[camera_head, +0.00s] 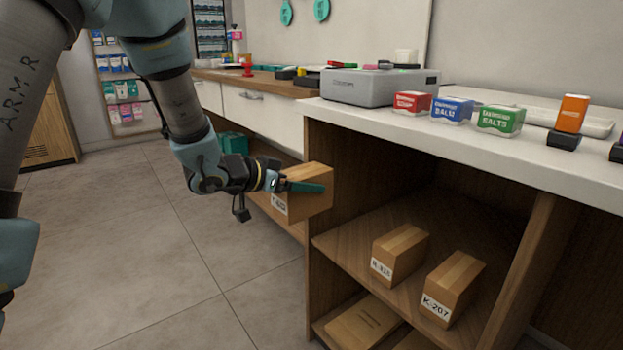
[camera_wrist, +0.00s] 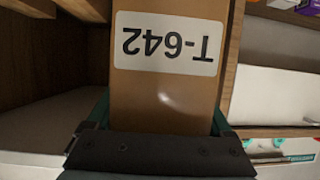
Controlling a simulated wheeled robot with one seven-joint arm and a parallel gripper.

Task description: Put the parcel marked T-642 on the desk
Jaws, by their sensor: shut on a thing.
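My gripper (camera_head: 300,186) is shut on a brown cardboard parcel (camera_head: 311,202), with a finger along its side. In the wrist view the parcel (camera_wrist: 165,87) fills the middle between my fingers, and its white label reads T-642 upside down. In the head view the parcel is in the air at the left end of the shelf unit, below the counter top. The desk's identity is not clear; a white-topped counter (camera_head: 470,155) and a wood-topped counter with drawers (camera_head: 262,83) are in view.
Two parcels, one marked K-207 (camera_head: 452,286) and another (camera_head: 399,254), stand on the wooden shelf (camera_head: 352,258). A grey device (camera_head: 372,88), coloured boxes (camera_head: 452,110) and an orange box (camera_head: 572,114) crowd the white counter. Open floor (camera_head: 150,260) lies left.

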